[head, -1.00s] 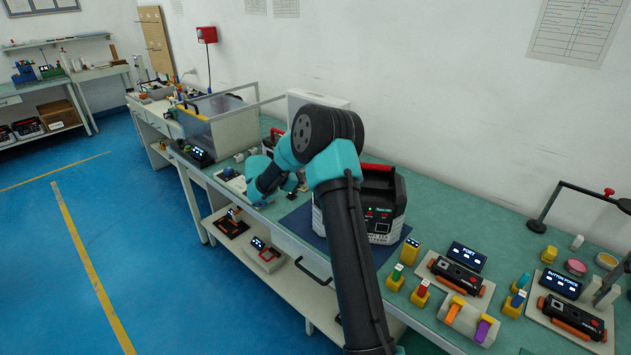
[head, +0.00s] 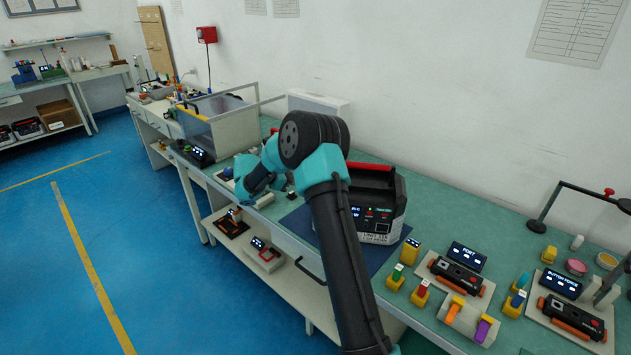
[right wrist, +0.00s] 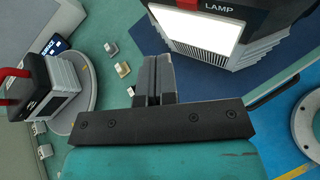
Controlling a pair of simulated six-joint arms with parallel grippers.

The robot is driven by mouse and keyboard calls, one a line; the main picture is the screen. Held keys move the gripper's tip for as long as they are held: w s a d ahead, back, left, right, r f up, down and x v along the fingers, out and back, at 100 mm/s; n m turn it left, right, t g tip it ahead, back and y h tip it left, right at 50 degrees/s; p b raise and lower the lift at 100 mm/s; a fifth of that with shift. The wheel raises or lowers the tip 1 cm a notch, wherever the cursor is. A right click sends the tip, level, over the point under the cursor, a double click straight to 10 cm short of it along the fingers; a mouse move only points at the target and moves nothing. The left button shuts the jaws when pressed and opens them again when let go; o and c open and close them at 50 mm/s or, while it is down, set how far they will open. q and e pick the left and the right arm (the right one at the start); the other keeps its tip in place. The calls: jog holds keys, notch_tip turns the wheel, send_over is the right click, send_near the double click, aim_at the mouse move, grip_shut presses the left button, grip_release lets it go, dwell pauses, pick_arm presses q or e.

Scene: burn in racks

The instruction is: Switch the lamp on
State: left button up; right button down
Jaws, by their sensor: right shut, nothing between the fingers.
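A dark unit with a red handle (head: 372,166) stands on a blue mat, with a small lit display and buttons on its front. My arm covers its left part in the head view. In the right wrist view, the face marked LAMP (right wrist: 205,35) has a bright white panel; I cannot tell whether it is lit or plain white. My right gripper (right wrist: 158,65) is shut and empty, with its fingertips left of and below that panel. I see no contact. In the head view the fingertips are hidden behind my arm. My left gripper is not in view.
A smaller unit with a red handle (right wrist: 45,88) sits on a round plate at left in the wrist view. Small blocks (right wrist: 122,68) lie near the fingers. Several colored parts and black devices (head: 455,275) crowd the bench's right. A clear-walled box (head: 228,128) stands farther left.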

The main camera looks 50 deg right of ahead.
jog(key=shift+w+a, duration=0.35)
jog(key=shift+w, duration=0.35)
jog(key=shift+w+a, duration=0.35)
jog(key=shift+w, duration=0.35)
jog(key=w+a, duration=0.3)
jog(key=w, duration=0.4)
jog(key=shift+a, duration=0.4)
